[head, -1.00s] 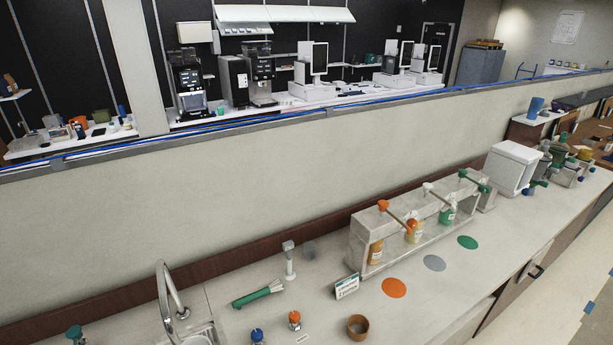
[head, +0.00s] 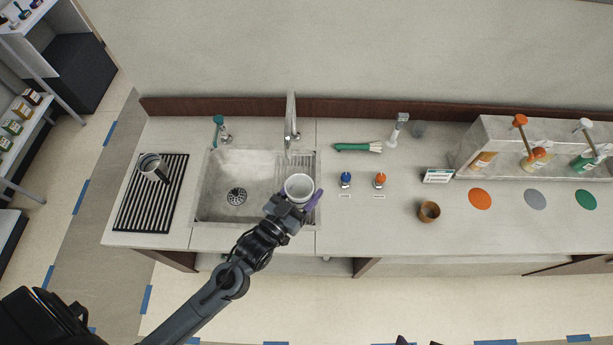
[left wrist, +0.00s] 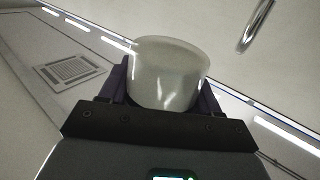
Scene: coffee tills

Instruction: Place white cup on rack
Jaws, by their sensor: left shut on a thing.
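The white cup (head: 299,188) is in my left gripper (head: 296,200), held over the right part of the sink. In the left wrist view the cup (left wrist: 168,75) sits between the two purple fingers, which are shut on it. A black slatted rack (head: 137,212) lies on the counter left of the sink, well to the left of my gripper. The lower part of the rack is bare.
A teal-topped dispenser (head: 219,127) stands behind the sink. Blue (head: 346,179) and orange (head: 380,179) knobs and a brown cup (head: 429,211) are to the right.

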